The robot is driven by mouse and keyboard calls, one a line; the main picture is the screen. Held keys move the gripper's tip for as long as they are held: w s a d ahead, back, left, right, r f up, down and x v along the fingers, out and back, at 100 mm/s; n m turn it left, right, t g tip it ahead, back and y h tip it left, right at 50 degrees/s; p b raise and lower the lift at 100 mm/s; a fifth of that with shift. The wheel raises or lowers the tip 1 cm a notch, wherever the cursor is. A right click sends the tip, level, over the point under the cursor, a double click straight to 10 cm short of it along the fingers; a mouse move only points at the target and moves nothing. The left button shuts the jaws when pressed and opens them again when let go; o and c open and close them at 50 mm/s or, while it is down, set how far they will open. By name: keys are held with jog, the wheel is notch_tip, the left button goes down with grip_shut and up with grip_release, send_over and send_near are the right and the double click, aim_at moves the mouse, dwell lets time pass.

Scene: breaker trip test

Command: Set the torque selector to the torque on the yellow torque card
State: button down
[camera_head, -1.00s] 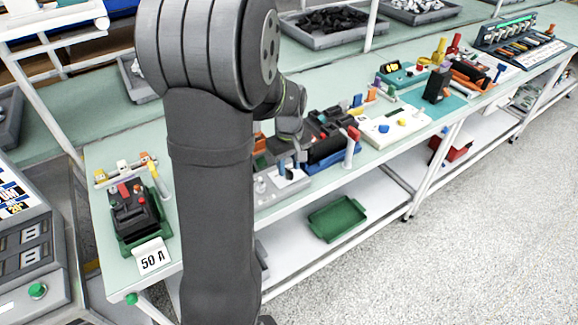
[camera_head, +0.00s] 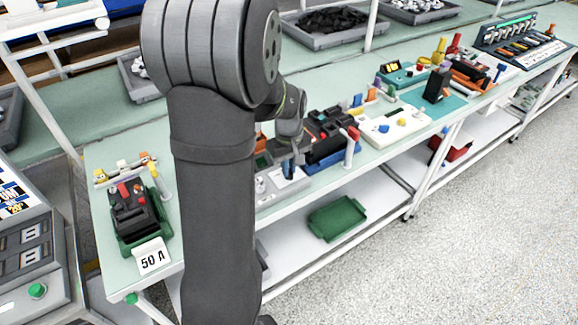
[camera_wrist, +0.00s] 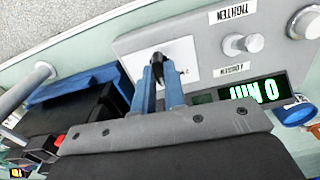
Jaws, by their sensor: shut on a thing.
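The torque selector is a small black knob (camera_wrist: 157,64) on a white dial plate (camera_wrist: 182,55) in the wrist view. My gripper (camera_wrist: 159,84) has its two blue fingers closed around the knob from both sides. The fingers hide part of the knob and the marks near it. In the head view my gripper (camera_head: 291,165) is low over the grey device (camera_head: 270,190) behind my arm. I cannot make out the yellow torque card in either view.
A breaker in a green holder (camera_head: 135,210) with a 50 A card stands left.

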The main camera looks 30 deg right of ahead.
jog(key=m, duration=0.4)
jog(key=shift+m, duration=2.1)
jog(key=c, duration=1.5)
grip_release()
jog(key=shift+r, duration=0.1)
notch_tip(320, 180, up, 17)
jog(key=shift+r, duration=0.2)
jog(key=shift+f, duration=0.1)
